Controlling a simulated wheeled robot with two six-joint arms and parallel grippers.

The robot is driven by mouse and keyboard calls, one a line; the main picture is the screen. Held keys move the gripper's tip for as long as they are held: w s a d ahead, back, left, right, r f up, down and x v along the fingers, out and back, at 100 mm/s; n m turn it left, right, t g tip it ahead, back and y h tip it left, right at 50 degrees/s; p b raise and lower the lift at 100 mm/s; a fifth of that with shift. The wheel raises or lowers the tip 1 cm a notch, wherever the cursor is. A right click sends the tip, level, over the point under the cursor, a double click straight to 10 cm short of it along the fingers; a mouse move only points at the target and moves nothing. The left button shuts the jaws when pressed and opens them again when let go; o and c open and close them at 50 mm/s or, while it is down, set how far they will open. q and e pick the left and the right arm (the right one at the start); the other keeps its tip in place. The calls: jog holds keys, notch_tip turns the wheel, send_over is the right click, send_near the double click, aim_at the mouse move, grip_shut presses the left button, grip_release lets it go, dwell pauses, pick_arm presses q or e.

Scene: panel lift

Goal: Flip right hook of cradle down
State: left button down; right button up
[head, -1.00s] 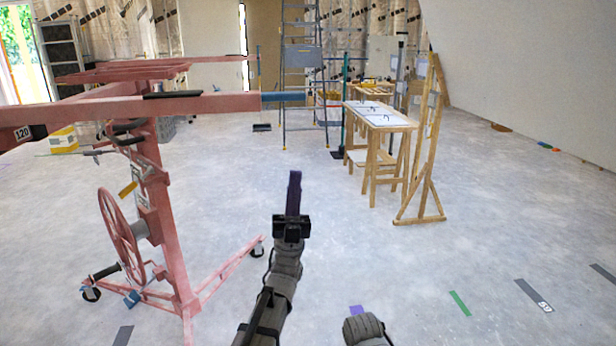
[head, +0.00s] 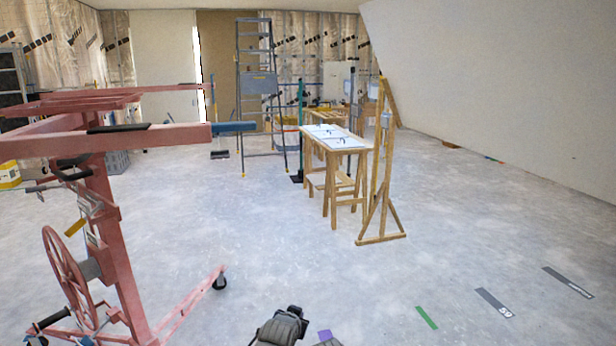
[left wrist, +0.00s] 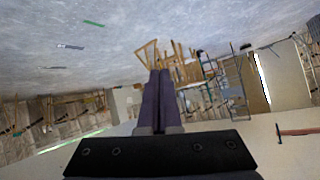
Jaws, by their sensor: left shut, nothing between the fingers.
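The red panel lift (head: 112,250) stands at the left in the head view. Its cradle's near crossbar (head: 165,136) runs toward the right and carries a black pad (head: 118,129). A blue piece (head: 233,128) sticks out level at the bar's right end; I cannot clearly make out a hook shape there. My left gripper (left wrist: 160,72) shows in the left wrist view with its two purple fingers shut together, empty and touching nothing. My right gripper is not in view.
A wooden sawhorse table (head: 337,138) with sheets on it and a wooden stand (head: 380,195) are right of centre. A stepladder (head: 258,95) is behind. The lift's caster leg (head: 195,296) reaches over the floor. The floor between lift and stand is clear.

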pick_arm(q)
jog(key=s+a+f+g+y, duration=0.2)
jog(key=s+f+g, duration=0.3)
jog(key=s, duration=0.6)
jog(key=s+a+f+g+y, duration=0.1)
jog(key=s+f+g, duration=0.4)
jog(key=s, duration=0.7)
notch_tip(320, 180, up, 17)
jog(key=g+p, duration=0.1)
jog(key=p, duration=1.5)
jog(key=shift+a+n, duration=0.15)
jog(key=shift+n, duration=0.25)
